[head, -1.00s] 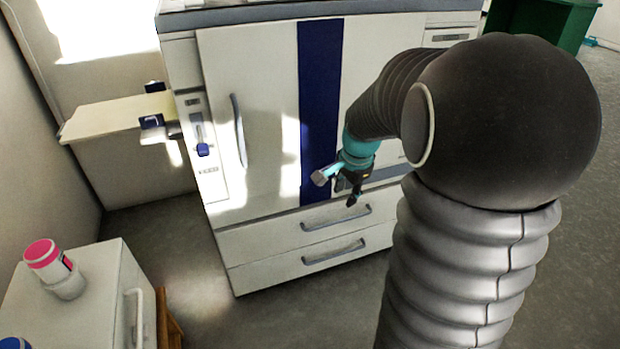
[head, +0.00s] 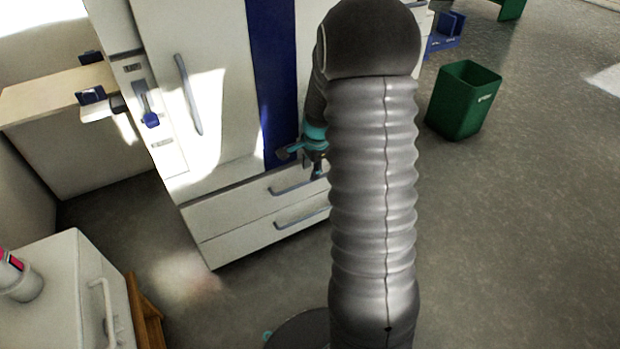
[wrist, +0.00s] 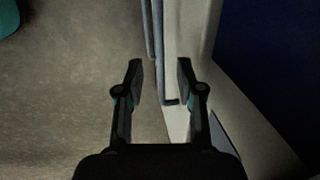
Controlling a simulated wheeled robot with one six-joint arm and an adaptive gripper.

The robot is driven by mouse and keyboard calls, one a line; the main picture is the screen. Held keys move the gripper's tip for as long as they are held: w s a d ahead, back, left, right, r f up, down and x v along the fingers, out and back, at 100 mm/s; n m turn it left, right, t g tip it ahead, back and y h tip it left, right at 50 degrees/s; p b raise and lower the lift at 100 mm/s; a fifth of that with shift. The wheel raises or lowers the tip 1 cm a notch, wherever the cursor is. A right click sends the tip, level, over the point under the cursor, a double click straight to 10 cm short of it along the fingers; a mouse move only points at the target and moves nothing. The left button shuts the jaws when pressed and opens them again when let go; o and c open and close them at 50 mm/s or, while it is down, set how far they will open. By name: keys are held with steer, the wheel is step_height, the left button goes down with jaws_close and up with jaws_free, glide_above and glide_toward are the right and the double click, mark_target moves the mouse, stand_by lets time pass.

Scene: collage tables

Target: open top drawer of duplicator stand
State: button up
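The duplicator stand is the white base with two drawers under the tall machine. Its top drawer (head: 235,208) looks closed, with a grey bar handle (head: 283,189) partly hidden behind my arm. My gripper (head: 299,165) is just above that handle, in front of the machine. In the wrist view my gripper (wrist: 158,82) is open, with its two fingers apart. A handle bar (wrist: 160,55) runs ahead of and between the fingertips, nearer the right finger. I cannot tell whether they touch. The lower drawer (head: 250,235) also looks closed.
A white cabinet (head: 60,290) with a pink-topped bottle (head: 18,278) stands at the lower left. A side shelf (head: 50,95) juts out left of the machine. A green bin (head: 464,100) stands at the right.

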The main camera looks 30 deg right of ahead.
mark_target(310, 182)
steer(key=shift+w+f, duration=0.25)
steer(key=shift+f, duration=0.95)
steer(key=shift+w+f, duration=0.2)
steer(key=shift+f, duration=0.95)
jaws_close()
